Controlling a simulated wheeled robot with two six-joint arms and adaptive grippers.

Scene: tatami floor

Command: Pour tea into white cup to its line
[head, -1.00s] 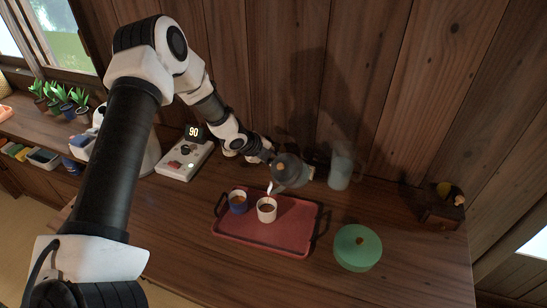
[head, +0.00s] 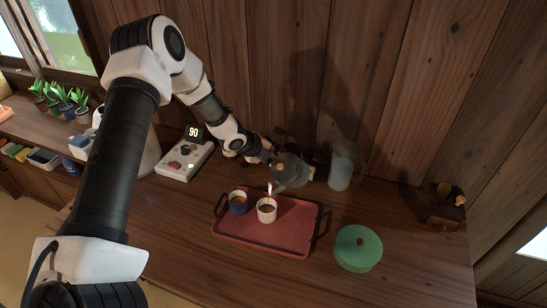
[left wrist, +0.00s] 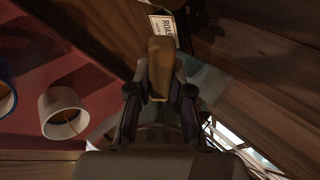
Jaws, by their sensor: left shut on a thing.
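The white cup (head: 267,215) stands upright on the red tray (head: 262,235), with brownish liquid visible inside. It also shows in the left wrist view (left wrist: 50,120); its fill line cannot be made out. My left gripper (left wrist: 161,98) is shut on the wooden handle (left wrist: 161,60) of a grey teapot (head: 291,172). The teapot is held above the back of the tray, behind and slightly right of the white cup. A thin pale streak runs from its spout down toward the cup; I cannot tell spout from stream. My right gripper is not in view.
A blue cup (head: 237,208) stands left of the white cup. A translucent bluish vessel (head: 340,176) is at the back, a green lidded pot (head: 357,253) at right, a wooden box (head: 441,215) far right. A heater panel showing 90 (head: 185,160) is at left. Front right is clear.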

